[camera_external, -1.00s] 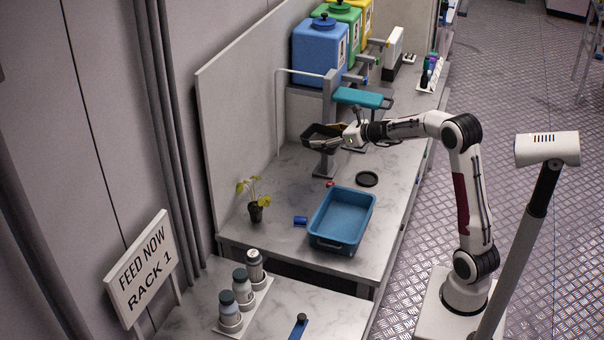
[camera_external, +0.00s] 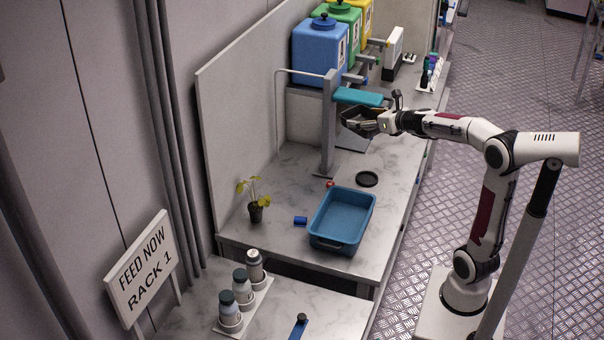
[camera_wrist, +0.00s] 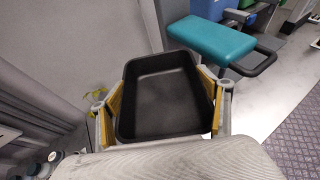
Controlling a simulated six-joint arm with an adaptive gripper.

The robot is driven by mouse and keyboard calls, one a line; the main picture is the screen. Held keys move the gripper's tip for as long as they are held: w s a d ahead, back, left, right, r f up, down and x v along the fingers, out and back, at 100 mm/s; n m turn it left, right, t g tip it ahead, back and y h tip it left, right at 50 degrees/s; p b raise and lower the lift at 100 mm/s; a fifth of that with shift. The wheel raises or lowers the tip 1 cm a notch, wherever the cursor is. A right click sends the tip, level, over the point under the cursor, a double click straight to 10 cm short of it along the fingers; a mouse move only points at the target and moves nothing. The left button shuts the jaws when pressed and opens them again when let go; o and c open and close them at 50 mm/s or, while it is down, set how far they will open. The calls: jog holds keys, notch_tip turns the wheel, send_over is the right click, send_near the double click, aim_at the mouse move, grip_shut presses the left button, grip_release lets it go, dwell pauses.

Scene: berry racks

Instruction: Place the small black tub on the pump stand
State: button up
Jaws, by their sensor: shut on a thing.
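My gripper (camera_external: 372,122) is shut on the small black tub (camera_external: 353,117) and holds it above the bench, to the right of the grey post. In the wrist view the tub (camera_wrist: 166,100) looks empty and sits between the two yellow-padded fingers (camera_wrist: 164,108). The likely pump stand is the grey post (camera_external: 328,125) on a flat foot, with a teal pad (camera_external: 358,97) at its top; the pad (camera_wrist: 211,41) shows at upper right in the wrist view. The tub's underside is hidden.
Blue (camera_external: 320,52), green and yellow containers stand at the back. A blue bin (camera_external: 342,220), a black disc (camera_external: 367,179), a small blue piece (camera_external: 300,221) and a potted plant (camera_external: 255,200) are on the bench. Bare bench lies around the disc.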

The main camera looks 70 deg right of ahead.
jog(key=shift+m+g+h, duration=0.4)
jog(key=shift+m+h, duration=0.2)
jog(key=shift+h, duration=0.1)
jog(key=shift+s+a+r, duration=0.1)
jog(key=shift+s+r, duration=0.55)
jog(key=shift+s, duration=0.3)
jog(key=shift+s+a+r, duration=0.1)
jog(key=shift+s+r, duration=0.5)
jog(key=shift+s, duration=0.3)
jog(key=shift+s+a+r, duration=0.1)
jog(key=shift+s+r, duration=0.55)
jog(key=shift+s, duration=0.3)
jog(key=shift+m+g+h, duration=0.4)
jog(key=shift+m+h, duration=0.1)
jog(key=shift+m, duration=0.1)
jog(key=shift+s+a+r, duration=0.15)
jog(key=shift+s+r, duration=0.4)
jog(key=shift+s, duration=0.25)
jog(key=shift+s+a+r, duration=0.2)
jog(key=shift+s+r, duration=0.3)
jog(key=shift+s, duration=0.35)
jog(key=shift+s+a+r, duration=0.15)
jog(key=shift+s+r, duration=0.4)
jog(key=shift+s, duration=0.25)
jog(key=shift+w+f, duration=0.1)
